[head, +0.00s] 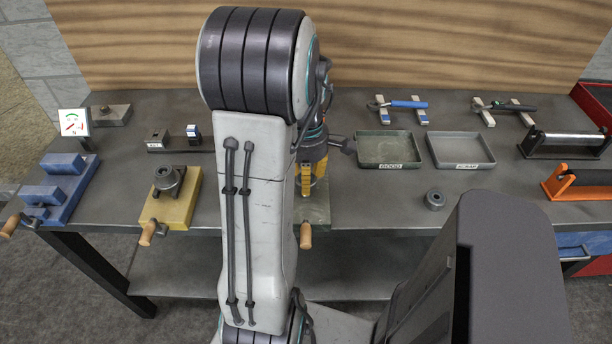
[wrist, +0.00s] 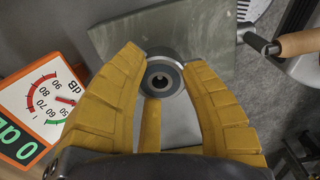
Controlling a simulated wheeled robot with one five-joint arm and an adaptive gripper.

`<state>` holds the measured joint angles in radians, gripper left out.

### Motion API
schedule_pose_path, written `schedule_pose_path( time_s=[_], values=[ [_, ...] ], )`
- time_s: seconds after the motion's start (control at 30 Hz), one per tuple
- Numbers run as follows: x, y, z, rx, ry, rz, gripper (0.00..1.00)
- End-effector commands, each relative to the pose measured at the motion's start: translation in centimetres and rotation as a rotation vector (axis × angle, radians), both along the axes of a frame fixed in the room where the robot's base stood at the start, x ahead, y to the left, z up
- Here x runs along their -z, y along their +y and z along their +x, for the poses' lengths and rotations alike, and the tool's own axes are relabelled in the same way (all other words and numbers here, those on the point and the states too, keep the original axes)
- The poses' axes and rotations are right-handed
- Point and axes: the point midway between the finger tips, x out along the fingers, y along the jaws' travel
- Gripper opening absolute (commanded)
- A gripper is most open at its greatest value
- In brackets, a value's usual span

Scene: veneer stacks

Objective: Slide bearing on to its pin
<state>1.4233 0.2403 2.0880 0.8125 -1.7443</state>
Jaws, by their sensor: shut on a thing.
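My gripper (wrist: 162,78) has yellow fingers closed on the sides of a grey ring-shaped bearing (wrist: 163,64). A small round dark centre shows inside the ring; I cannot tell whether it is a pin or only the bore. The bearing is over a grey-green block (wrist: 112,40), which has a wooden-handled clamp. In the head view my gripper (head: 312,180) points down over the same block (head: 320,214), and my arm hides part of it. Whether the bearing touches the block is unclear.
Another grey bearing (head: 434,200) lies on the bench (head: 385,205). A yellow fixture (head: 182,207) carries a dark round part (head: 167,180). Two trays, good (head: 389,150) and a second (head: 460,151), stand behind. A dB meter (wrist: 38,112) shows in the wrist view.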

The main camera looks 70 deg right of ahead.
Motion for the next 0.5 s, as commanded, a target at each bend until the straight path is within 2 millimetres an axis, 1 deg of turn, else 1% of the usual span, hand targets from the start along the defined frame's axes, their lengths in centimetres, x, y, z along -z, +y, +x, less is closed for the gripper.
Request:
schedule_pose_path(
  time_s=[0.33, 0.37, 0.5],
  values=[
    [0.77, 0.0, 0.0, 0.0, 0.0, 0.0, 0.03],
    [0.7, 0.0, 0.0, 0.0, 0.0, 0.0, 0.41],
    [0.66, 0.0, 0.0, 0.0, 0.0, 0.0, 0.53]
  ],
)
